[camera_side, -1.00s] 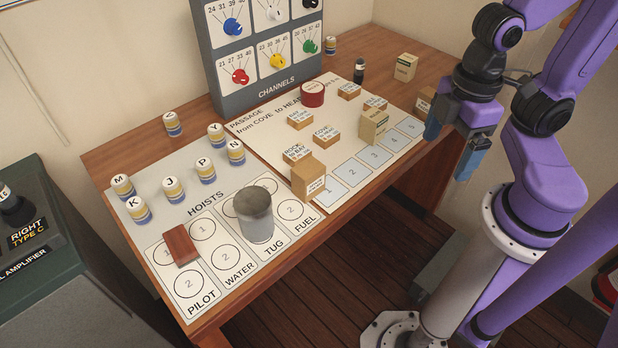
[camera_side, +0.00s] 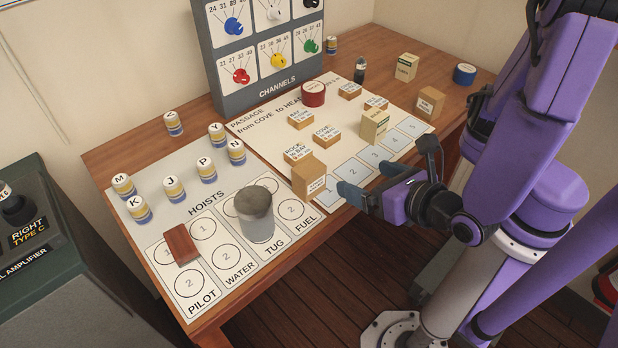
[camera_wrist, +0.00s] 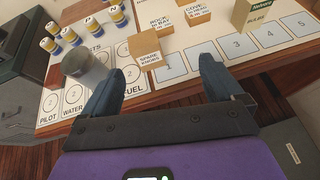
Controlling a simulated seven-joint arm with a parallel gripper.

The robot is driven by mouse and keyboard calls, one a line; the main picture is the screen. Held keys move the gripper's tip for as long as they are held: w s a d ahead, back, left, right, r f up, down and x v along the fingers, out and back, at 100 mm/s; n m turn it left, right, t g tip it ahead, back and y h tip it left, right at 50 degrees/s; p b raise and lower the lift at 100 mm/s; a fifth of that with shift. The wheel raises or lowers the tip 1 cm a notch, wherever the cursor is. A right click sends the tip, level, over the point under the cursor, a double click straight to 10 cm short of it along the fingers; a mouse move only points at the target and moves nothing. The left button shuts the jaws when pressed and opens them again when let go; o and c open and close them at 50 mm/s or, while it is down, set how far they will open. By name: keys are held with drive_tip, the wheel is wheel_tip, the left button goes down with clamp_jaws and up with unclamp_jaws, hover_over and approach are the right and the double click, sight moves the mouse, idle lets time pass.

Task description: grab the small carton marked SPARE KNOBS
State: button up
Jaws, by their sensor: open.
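The small carton marked SPARE KNOBS (camera_side: 309,178) is a plain brown box standing upright near the front edge of the passage sheet, beside slot 1. In the wrist view the carton (camera_wrist: 146,48) shows its label facing me, ahead and slightly left of the middle between the fingers. My gripper (camera_side: 366,180) is open and empty at the table's front edge, just right of the carton and apart from it. Its two blue fingers also show in the wrist view (camera_wrist: 156,76), pointing toward the sheet, with nothing between them.
A grey cylinder (camera_side: 256,217) stands left of the carton on the hoists sheet. Small place-name blocks, including ROCK BAY (camera_side: 297,155), sit behind it. A BULBS carton (camera_side: 374,127) stands to the right, and another brown carton (camera_side: 430,103) farther right. Numbered slots (camera_side: 367,162) between are bare.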

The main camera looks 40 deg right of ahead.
sight(310, 168)
drive_tip(key=w+f, duration=0.2)
drive_tip(key=w, duration=0.3)
drive_tip(key=w+a+f+n+y, duration=0.1)
drive_tip(key=w+f, duration=0.2)
drive_tip(key=w, duration=0.2)
drive_tip(key=w+f+n, duration=0.1)
drive_tip(key=w+f, duration=0.1)
drive_tip(key=w, duration=0.3)
drive_tip(key=shift+w+a+f+t+y, duration=0.15)
drive_tip(key=shift+w+a+t+y, duration=0.15)
drive_tip(key=shift+w+a, duration=0.05)
drive_tip(key=c, duration=1.2)
drive_tip(key=shift+r, duration=0.2)
